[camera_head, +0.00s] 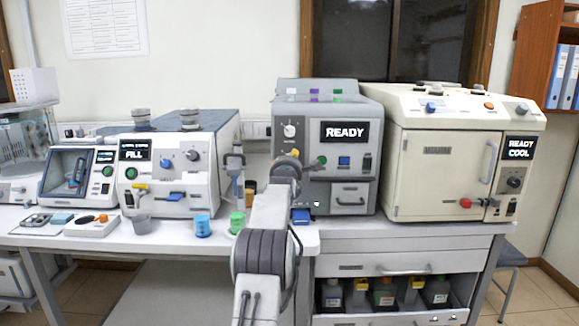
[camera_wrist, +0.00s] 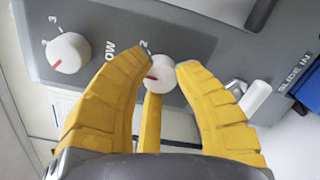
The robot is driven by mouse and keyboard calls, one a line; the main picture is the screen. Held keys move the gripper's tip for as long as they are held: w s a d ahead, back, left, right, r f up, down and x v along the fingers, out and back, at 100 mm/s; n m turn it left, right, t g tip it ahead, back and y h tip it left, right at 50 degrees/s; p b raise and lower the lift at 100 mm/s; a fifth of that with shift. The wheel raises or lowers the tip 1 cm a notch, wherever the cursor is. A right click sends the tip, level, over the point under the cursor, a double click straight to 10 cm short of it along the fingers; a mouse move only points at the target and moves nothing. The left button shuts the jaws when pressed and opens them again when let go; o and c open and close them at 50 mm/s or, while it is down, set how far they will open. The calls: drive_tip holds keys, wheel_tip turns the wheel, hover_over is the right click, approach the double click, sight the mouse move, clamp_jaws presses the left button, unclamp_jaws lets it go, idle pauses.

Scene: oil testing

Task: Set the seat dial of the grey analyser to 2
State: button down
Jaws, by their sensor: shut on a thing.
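The grey analyser (camera_head: 317,95) stands in the middle of the bench in the head view, its screen showing READY. My gripper (camera_head: 293,154) is at its front, below a white dial (camera_head: 289,130). In the wrist view my yellow fingers (camera_wrist: 164,62) are closed around a second white dial (camera_wrist: 159,73) with a red mark on its left side. A "2" is printed just above this dial; its name is not visible. The other white dial (camera_wrist: 68,52) is at the left, apart from the fingers, with numbers 2 and 3 and a red mark at its lower left.
A cream machine (camera_head: 446,160) stands to the right and a white machine (camera_head: 170,195) to the left. Blue (camera_head: 202,226) and green (camera_head: 237,221) cups stand on the bench.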

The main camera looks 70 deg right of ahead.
drive_tip(key=shift+r+m, duration=0.15)
drive_tip(key=shift+m, duration=1.15)
drive_tip(key=c, duration=1.4)
unclamp_jaws()
drive_tip(key=o, duration=0.5)
drive_tip(key=shift+v, duration=5.95)
drive_tip(key=shift+o, duration=0.2)
